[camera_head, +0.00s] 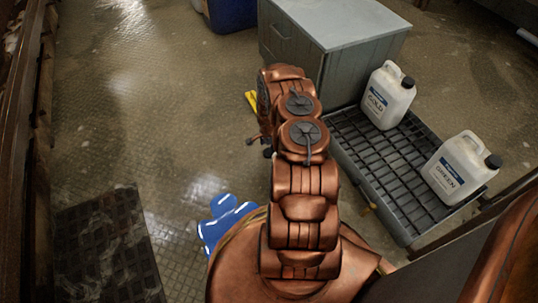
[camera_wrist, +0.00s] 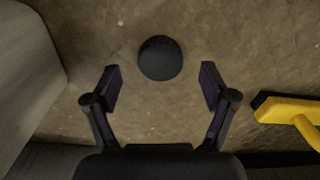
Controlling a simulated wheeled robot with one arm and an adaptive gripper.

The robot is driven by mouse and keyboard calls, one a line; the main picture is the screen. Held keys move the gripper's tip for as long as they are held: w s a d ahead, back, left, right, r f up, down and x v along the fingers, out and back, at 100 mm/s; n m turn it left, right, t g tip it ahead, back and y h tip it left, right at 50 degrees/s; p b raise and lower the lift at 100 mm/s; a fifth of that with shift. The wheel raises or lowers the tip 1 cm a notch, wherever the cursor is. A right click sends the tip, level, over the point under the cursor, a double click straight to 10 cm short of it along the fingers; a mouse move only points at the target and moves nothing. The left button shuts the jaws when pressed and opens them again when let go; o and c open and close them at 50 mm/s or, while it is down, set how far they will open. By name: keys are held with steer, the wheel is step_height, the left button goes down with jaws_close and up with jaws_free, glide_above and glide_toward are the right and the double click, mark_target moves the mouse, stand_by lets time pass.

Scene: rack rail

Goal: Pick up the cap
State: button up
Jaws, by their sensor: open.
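The cap (camera_wrist: 160,58), a round black piece, lies on the brown floor in the upper middle of the wrist view. My gripper (camera_wrist: 161,84) is open, with one finger on each side and nothing between them. The cap appears just beyond the fingertips, centred between them; no contact shows. I cannot tell the height of the fingertips above the floor. In the head view my arm reaches away over the floor and I cannot make out the cap there.
A yellow-headed tool (camera_wrist: 285,112) lies right of my gripper in the wrist view. A grey cabinet (camera_head: 343,23) stands beyond my arm. A black grated tray (camera_head: 370,163) holds two white jugs, GOLD (camera_head: 387,97) and GREEN (camera_head: 458,170). Floor on the left is mostly open; a blue object (camera_head: 225,218) lies near my base.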

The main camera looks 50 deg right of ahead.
mark_target(268, 153)
step_height(268, 153, down, 2)
steer(key=shift+f, duration=0.2)
steer(key=shift+r, duration=0.1)
steer(key=c, duration=0.9)
